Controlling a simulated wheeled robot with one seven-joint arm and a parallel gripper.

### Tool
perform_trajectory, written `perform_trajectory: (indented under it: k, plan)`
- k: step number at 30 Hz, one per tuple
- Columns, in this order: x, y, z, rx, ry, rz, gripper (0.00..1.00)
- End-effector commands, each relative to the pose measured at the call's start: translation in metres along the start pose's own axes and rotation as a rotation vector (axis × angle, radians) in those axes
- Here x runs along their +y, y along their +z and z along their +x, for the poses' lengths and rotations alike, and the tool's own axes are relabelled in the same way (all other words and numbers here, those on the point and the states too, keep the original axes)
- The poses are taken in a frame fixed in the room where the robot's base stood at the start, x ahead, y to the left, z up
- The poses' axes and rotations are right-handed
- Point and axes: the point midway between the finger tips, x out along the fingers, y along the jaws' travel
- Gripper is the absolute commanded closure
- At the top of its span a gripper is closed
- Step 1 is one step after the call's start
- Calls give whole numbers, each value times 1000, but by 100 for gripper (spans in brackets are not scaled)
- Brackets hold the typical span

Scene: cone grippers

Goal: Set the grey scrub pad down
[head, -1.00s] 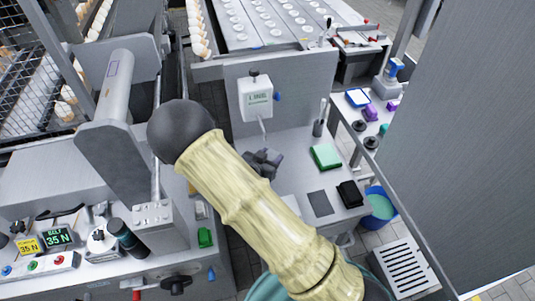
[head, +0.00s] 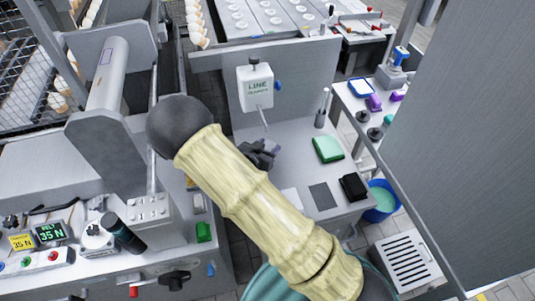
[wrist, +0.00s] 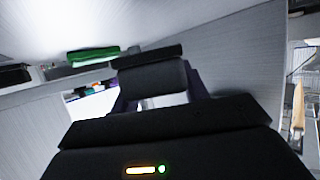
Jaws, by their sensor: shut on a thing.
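My gripper (head: 264,150) is shut beneath the spout of the white dispenser, over the left part of the grey bench (head: 290,150). A small grey-purple thing (head: 272,146) shows at its fingers, apparently the grey scrub pad; most of it is hidden. In the wrist view the dark fingers (wrist: 152,78) fill the middle, with a purplish edge (wrist: 196,84) beside them. I cannot tell whether the held thing touches the bench. A flat dark grey square (head: 322,196) lies on the bench's right front part.
The white dispenser (head: 255,84) hangs on the back panel. A dark holder (head: 320,119) stands at the back right. A blue bucket (head: 381,203) stands right of the bench.

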Motion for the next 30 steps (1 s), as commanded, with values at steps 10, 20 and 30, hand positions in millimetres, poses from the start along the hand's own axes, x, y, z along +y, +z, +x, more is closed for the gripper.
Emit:
perform_trajectory:
  k: [10, 20, 30]
  plan:
    - [-2, 32, 11, 0, -5, -3, 76]
    - [-8, 38, 10, 0, -14, -5, 76]
    - [-8, 40, 11, 0, -14, -6, 34]
